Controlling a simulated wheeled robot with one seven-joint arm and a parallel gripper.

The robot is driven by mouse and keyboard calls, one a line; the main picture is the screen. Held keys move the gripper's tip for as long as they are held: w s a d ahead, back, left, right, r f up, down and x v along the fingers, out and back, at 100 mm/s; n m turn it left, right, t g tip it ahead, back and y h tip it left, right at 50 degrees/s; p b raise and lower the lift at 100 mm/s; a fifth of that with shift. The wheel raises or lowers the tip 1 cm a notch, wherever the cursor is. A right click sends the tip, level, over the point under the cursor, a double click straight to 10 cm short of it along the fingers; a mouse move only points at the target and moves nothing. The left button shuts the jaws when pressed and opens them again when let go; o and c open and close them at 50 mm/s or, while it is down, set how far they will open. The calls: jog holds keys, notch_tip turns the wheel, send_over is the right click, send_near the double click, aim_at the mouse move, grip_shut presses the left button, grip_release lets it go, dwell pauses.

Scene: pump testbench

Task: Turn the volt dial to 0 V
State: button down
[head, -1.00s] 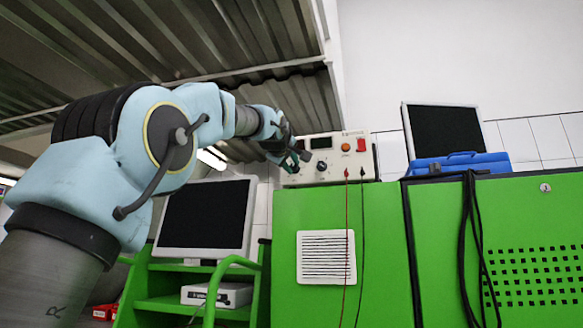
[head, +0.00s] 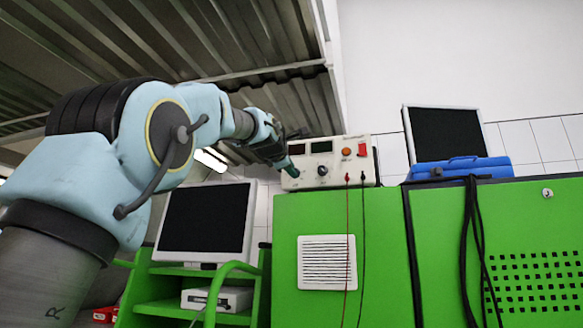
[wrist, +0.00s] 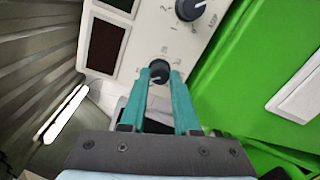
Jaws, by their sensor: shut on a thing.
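The cream power supply (head: 350,181) stands on the green cabinet, with dark displays and dials on its front. In the wrist view, a dark round dial (wrist: 159,69) sits between the two teal fingertips of my gripper (wrist: 160,75), which are shut on it. A second dark dial with a printed scale (wrist: 190,8) is farther up the panel; it also shows in the head view (head: 322,170), free. I cannot read which dial is marked volts, nor the held dial's pointer.
Red and black leads (head: 347,230) hang from the supply down the cabinet front (head: 385,260). A blue case (head: 470,168) and a dark screen (head: 446,132) stand to the right. A monitor (head: 205,222) sits on a green cart at left.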

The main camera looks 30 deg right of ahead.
jog(key=shift+w+a+f+n+t+h+p, duration=0.15)
jog(key=shift+n+p, duration=0.9)
jog(key=shift+n, duration=2.1)
jog(key=shift+s+d+n+t+h+p, duration=0.15)
jog(key=shift+n+p, duration=0.85)
jog(key=shift+n, duration=2.2)
jog(key=shift+w+a+f+n+h+p, duration=0.15)
jog(key=shift+n+p, duration=0.9)
jog(key=shift+n, duration=2.1)
jog(key=shift+r, duration=0.1)
jog(key=c, duration=0.6)
grip_release()
jog(key=shift+c, duration=0.2)
jog(key=b+v, duration=0.1)
jog(key=v, duration=0.9)
jog(key=shift+s+a+b, duration=0.3)
jog(key=shift+b, duration=0.05)
